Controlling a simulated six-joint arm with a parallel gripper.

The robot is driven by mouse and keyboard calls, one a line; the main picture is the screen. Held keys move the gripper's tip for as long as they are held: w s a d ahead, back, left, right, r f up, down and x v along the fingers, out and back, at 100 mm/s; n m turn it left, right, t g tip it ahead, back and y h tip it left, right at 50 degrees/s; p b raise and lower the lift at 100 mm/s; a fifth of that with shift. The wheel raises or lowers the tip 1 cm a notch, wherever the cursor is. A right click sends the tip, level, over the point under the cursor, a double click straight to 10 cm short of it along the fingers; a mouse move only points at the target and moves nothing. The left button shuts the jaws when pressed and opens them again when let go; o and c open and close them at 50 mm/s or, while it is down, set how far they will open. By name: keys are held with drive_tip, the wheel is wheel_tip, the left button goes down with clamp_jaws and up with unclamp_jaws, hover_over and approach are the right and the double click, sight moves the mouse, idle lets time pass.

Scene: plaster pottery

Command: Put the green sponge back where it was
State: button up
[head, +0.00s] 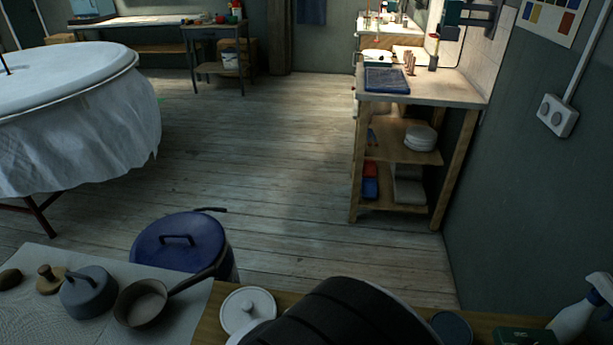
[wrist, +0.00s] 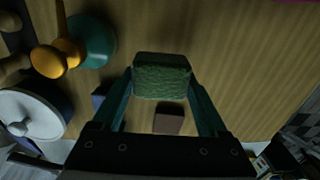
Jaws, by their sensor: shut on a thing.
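The green sponge (wrist: 161,82) is a rough-faced block in the wrist view, held between the two teal fingers of my gripper (wrist: 161,76). My gripper is shut on it, with one finger on each side. The wooden tabletop (wrist: 245,50) fills the view behind the sponge. I cannot tell how high the sponge is above it. In the head view I cannot see the sponge or the fingers; my dark arm covers the bottom middle.
In the wrist view, a small brown block (wrist: 168,120) shows between the fingers. A teal round thing (wrist: 94,42), an orange-handled tool (wrist: 50,58) and a white lidded pot (wrist: 30,118) are at left. In the head view, a spray bottle (head: 580,315) stands at right.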

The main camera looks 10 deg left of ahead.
drive_tip(key=shift+f, duration=1.9)
drive_tip(key=shift+f, duration=0.1)
drive_tip(key=o, duration=1.2)
drive_tip(key=shift+m, duration=0.4)
drive_tip(key=r, duration=1.2)
drive_tip(key=shift+w+d+r, duration=0.25)
drive_tip(key=shift+d+r, duration=0.05)
drive_tip(key=shift+d, duration=0.05)
drive_tip(key=d+r+m, duration=0.3)
drive_tip(key=d+m, duration=0.2)
drive_tip(key=m, duration=0.2)
drive_tip(key=s+d+r+m+y, duration=0.1)
drive_tip(key=d+r+m, duration=0.2)
drive_tip(key=m, duration=0.5)
drive_tip(key=s+d+r+m, duration=0.1)
drive_tip(key=d+r+m, duration=0.2)
drive_tip(key=d+m, duration=0.3)
drive_tip(key=shift+s+d+m+y, duration=0.2)
drive_tip(key=shift+d+m+y, duration=0.2)
drive_tip(key=shift+m, duration=0.5)
